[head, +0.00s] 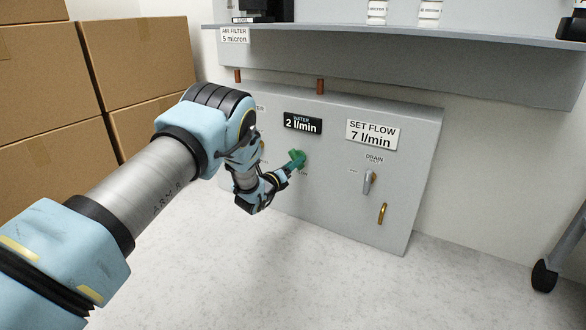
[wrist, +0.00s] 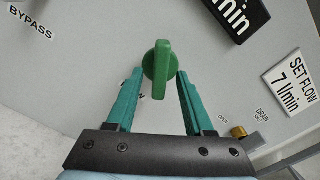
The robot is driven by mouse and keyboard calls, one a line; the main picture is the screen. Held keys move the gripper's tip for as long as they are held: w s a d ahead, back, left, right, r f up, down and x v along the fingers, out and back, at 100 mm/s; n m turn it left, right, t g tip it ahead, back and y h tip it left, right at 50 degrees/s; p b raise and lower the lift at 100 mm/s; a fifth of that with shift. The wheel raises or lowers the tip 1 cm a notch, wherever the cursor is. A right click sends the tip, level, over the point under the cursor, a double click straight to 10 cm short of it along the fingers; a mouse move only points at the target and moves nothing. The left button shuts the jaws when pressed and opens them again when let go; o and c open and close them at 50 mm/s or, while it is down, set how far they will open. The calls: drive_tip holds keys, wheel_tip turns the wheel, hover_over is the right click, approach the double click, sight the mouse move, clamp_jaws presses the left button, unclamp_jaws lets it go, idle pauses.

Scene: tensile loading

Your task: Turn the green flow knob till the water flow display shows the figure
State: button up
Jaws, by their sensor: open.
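The green flow knob (head: 296,157) is on the grey panel, under the black water display (head: 302,123), which reads 2 l/min. A white label (head: 372,134) beside it reads SET FLOW 7 l/min. In the wrist view the knob (wrist: 160,70) has a round base and a raised grip bar that stands nearly upright in the picture. My gripper (wrist: 158,80) is open, with one teal finger on each side of the knob. Gaps show between the fingers and the grip bar. The display (wrist: 238,15) is cut off in the wrist view, and its number is not visible there.
A grey drain lever (head: 369,182) and a brass handle (head: 382,213) are right of the knob. A grey shelf (head: 420,62) juts out above the panel. Cardboard boxes (head: 135,60) are stacked at left. A black caster (head: 543,276) stands at right. The floor before the panel is clear.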

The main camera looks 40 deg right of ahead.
clamp_jaws()
idle(0.5)
